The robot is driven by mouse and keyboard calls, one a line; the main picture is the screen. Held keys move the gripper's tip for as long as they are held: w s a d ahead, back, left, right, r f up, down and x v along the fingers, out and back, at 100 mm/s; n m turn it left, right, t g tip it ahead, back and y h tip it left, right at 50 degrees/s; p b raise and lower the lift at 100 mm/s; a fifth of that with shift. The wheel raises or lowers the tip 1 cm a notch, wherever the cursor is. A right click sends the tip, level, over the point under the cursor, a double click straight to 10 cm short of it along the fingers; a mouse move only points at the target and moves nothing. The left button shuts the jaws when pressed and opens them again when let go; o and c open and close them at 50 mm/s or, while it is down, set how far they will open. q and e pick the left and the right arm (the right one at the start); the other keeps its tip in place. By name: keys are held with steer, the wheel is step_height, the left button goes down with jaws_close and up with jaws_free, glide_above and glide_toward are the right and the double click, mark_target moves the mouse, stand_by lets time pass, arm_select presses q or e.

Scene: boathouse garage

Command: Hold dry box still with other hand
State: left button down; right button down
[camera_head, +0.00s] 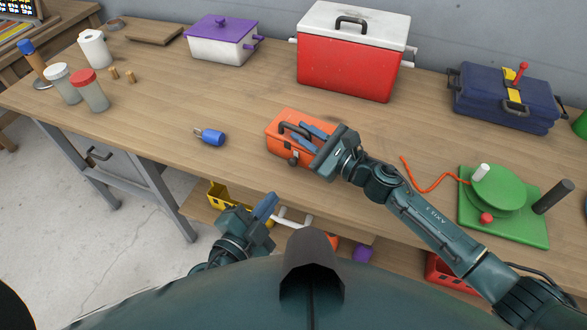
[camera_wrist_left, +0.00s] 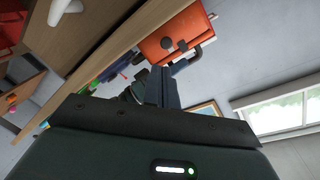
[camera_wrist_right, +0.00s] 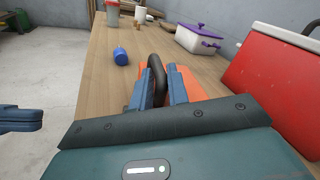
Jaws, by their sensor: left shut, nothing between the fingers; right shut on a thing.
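The dry box is the orange case (camera_head: 277,140) with a dark handle, standing near the front edge of the wooden workbench. My right gripper (camera_head: 303,133) is shut on the dark handle (camera_wrist_right: 156,68), which sits between its fingers in the right wrist view. Part of the orange lid (camera_wrist_right: 188,82) shows behind those fingers. My left gripper (camera_head: 268,203) is shut and empty, low in front of the bench edge and apart from the box. In the left wrist view the box (camera_wrist_left: 166,42) shows beyond the left fingers (camera_wrist_left: 162,85). My right gripper and arm hide the box's right part.
A blue padlock-like item (camera_head: 213,137) lies left of the box. A red cooler (camera_head: 345,75) and a purple-lidded pot (camera_head: 215,50) stand behind. A navy toolbox (camera_head: 500,100) and a green stand (camera_head: 525,228) are at right. Jars (camera_head: 92,95) stand at left.

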arm_select(q)
steer(key=m, duration=0.2)
steer(key=r+m+h, duration=0.1)
steer(key=m, duration=0.1)
steer(key=shift+s+a+r, duration=0.15)
steer(key=shift+s+r, duration=0.05)
arm_select(e)
steer(key=shift+f, duration=0.1)
arm_select(q)
steer(key=x, duration=1)
steer(key=shift+f, duration=0.15)
steer(key=shift+w+a, duration=0.3)
steer(key=shift+a, duration=0.35)
steer(key=shift+w+a, duration=0.35)
steer(key=shift+a, duration=0.35)
arm_select(e)
steer(key=shift+f, duration=0.1)
arm_select(q)
steer(key=v, duration=1)
steer(key=shift+r, duration=0.2)
